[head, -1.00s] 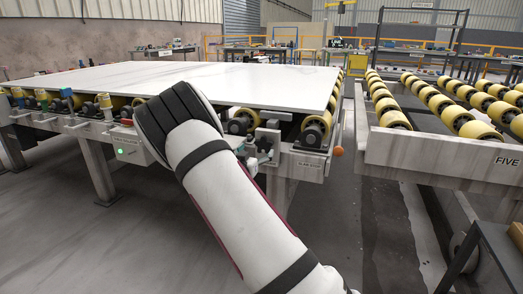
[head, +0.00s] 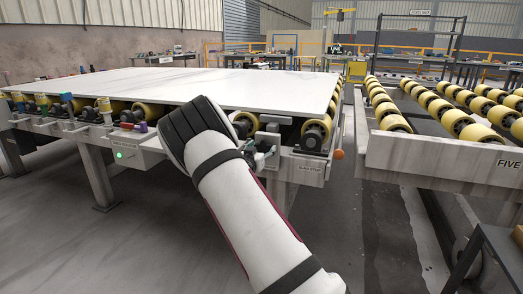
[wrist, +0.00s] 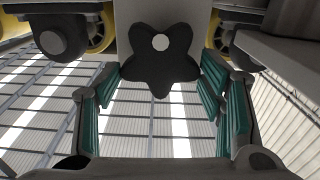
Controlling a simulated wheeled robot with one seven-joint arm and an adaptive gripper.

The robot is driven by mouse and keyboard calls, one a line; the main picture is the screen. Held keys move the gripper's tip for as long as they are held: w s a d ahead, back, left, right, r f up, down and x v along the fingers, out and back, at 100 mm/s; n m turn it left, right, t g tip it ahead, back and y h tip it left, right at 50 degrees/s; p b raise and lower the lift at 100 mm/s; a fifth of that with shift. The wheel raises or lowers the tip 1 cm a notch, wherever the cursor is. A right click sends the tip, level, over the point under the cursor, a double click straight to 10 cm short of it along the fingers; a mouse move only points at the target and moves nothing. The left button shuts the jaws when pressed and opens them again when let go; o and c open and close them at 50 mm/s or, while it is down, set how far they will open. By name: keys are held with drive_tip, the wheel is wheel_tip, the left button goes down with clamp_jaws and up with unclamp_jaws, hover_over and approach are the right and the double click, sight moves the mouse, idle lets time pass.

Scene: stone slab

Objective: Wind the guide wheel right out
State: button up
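A dark star-shaped knob (wrist: 160,75) with a pale round centre is in the upper middle of the wrist view, in front of a grey plate (wrist: 135,15). My gripper (wrist: 163,105) is open, its teal-padded fingers spread to the left and right of the knob's lower part. I see no finger clearly touching it. In the head view my gripper (head: 264,152) is at the slab table's front edge, left of the label plate (head: 309,167), partly behind my arm. The knob is not clear there, and I cannot make out which part is the guide wheel.
A white slab (head: 240,88) lies on the roller table. Yellow rollers (head: 314,132) flank the gripper; one also shows in the wrist view (wrist: 101,32). An orange knob (head: 337,154) sits at the table corner. A second roller table (head: 430,153) stands right, across a gap.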

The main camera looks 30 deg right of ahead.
drive_tip(key=shift+a+n+p, duration=0.1)
drive_tip(key=shift+n+p, duration=0.3)
drive_tip(key=shift+w+a+r+n+p, duration=0.1)
drive_tip(key=shift+w+n+p, duration=0.05)
drive_tip(key=shift+n+p, duration=0.8)
drive_tip(key=n+p, duration=0.1)
drive_tip(key=n, duration=0.1)
drive_tip(key=shift+w+n, duration=0.1)
drive_tip(key=shift+n, duration=0.25)
drive_tip(key=n, duration=0.2)
drive_tip(key=n+p, duration=0.2)
drive_tip(key=n, duration=0.1)
drive_tip(key=shift+w+a+f+n, duration=0.15)
drive_tip(key=shift+a+f+n, duration=0.05)
drive_tip(key=shift+f+n, duration=0.15)
drive_tip(key=n, duration=0.5)
drive_tip(key=shift+f, duration=0.3)
drive_tip(key=n, duration=0.2)
drive_tip(key=n+b, duration=0.1)
drive_tip(key=n, duration=0.2)
drive_tip(key=shift+f+n, duration=0.25)
drive_tip(key=shift+n, duration=0.1)
drive_tip(key=o, duration=1.2)
drive_tip(key=shift+c, duration=0.2)
